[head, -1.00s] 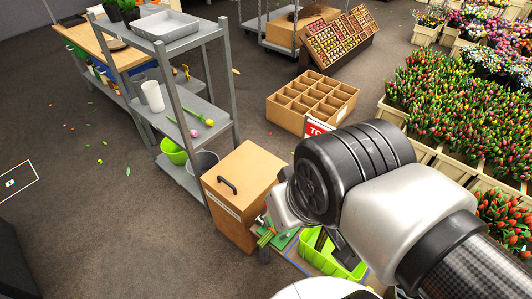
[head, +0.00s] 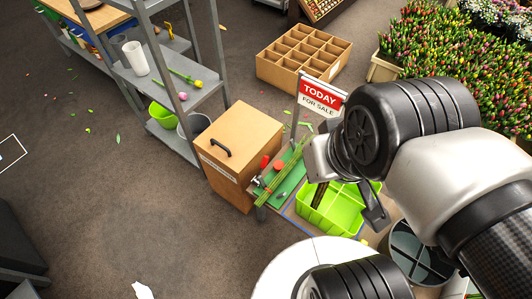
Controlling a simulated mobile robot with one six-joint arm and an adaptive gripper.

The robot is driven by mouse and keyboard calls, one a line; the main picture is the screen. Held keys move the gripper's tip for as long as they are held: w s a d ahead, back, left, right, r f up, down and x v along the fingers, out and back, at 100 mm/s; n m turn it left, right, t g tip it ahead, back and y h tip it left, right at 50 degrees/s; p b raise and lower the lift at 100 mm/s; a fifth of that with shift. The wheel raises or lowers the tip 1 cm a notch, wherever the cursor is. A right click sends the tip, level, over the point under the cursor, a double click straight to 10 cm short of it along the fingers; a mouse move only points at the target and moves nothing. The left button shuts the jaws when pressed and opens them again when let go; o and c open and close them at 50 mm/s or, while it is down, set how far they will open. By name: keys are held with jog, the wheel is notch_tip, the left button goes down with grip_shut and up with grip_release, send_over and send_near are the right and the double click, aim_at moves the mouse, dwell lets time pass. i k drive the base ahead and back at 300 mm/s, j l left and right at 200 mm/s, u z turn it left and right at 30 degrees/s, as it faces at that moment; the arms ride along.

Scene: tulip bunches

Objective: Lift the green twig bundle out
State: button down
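A bundle of long thin green stems (head: 284,177), which looks like the green twig bundle, lies slantwise over a green mat, left of a lime-green divided crate (head: 340,217). My gripper (head: 374,212) hangs over the right part of the crate, to the right of the bundle and apart from it.
A brown box with a black handle (head: 236,157) stands left of the bundle. Red-topped small items and a hammer (head: 258,181) lie close by. A red TODAY sign (head: 321,98) stands behind. A grey shelf (head: 186,95) is at left.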

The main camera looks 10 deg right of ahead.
aim_at(268, 191)
jog(key=i+j+z, duration=0.15)
jog(key=j+z, duration=0.15)
jog(key=i+j+z, duration=0.25)
jog(key=j+z, duration=0.3)
jog(key=i+j+z, duration=0.1)
jog(key=j+z, duration=0.15)
jog(key=j, duration=0.15)
jog(key=i+j, duration=0.1)
jog(key=j, duration=0.55)
jog(key=i+j, duration=0.1)
jog(key=j, duration=0.5)
jog(key=z, duration=0.05)
